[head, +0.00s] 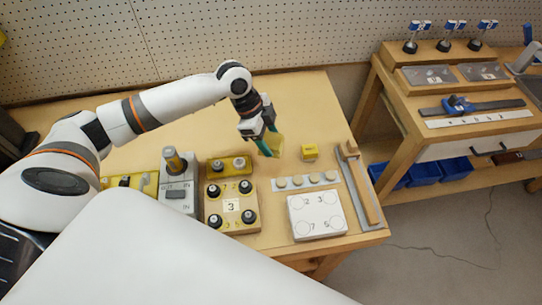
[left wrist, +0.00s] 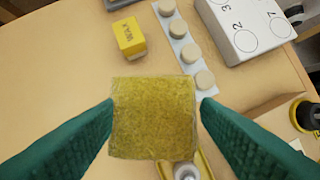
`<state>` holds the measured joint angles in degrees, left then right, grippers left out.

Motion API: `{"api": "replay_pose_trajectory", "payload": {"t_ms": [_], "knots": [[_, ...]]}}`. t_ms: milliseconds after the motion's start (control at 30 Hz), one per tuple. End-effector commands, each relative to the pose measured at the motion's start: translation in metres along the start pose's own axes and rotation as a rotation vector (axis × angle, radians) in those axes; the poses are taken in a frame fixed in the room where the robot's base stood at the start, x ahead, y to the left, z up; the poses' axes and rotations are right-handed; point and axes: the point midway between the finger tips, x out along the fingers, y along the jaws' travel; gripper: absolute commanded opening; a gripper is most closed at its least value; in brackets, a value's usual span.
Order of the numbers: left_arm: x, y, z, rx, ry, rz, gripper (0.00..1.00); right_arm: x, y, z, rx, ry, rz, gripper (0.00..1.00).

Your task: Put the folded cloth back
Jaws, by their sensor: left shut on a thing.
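The folded cloth (head: 273,146) is a small yellow, textured square. My left gripper (head: 263,143) is shut on it, with the teal fingers on either side, above the bench top. In the left wrist view the cloth (left wrist: 153,120) sits between the two fingertips of my left gripper (left wrist: 156,104) and hides part of the bench behind it. My right gripper is not in view.
A yellow labelled block (head: 309,152) and a strip with round pegs (head: 305,181) lie nearby. A white numbered box (head: 317,214), a wooden-handled tool (head: 358,180) and a knobbed block numbered 3 (head: 232,206) stand nearer the front. The back of the bench (head: 310,95) is clear.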

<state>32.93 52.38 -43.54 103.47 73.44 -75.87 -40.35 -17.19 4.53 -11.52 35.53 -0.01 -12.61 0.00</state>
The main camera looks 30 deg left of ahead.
Motion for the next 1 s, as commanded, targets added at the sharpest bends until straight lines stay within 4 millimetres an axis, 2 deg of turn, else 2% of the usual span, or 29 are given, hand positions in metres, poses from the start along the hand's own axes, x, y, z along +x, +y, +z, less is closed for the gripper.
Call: {"api": "replay_pose_trajectory", "payload": {"t_ms": [100, 333, 500, 900, 933, 1000], "knots": [[0.018, -0.001, -0.007, -0.002, 0.001, -0.003, 0.39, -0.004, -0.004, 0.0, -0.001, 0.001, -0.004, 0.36], [0.036, -0.001, -0.015, -0.002, 0.0, -0.001, 0.39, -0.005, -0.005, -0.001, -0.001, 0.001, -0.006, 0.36], [0.058, -0.001, -0.024, -0.002, 0.001, -0.002, 0.39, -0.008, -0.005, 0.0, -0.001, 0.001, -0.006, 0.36], [0.066, 0.0, -0.027, -0.001, 0.0, 0.001, 0.39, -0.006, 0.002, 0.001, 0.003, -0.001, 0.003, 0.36], [0.065, 0.0, -0.026, -0.001, 0.0, 0.001, 0.62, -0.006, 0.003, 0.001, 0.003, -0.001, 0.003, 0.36], [0.065, 0.0, -0.026, -0.001, 0.0, 0.001, 0.74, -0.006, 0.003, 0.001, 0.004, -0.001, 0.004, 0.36]]}}
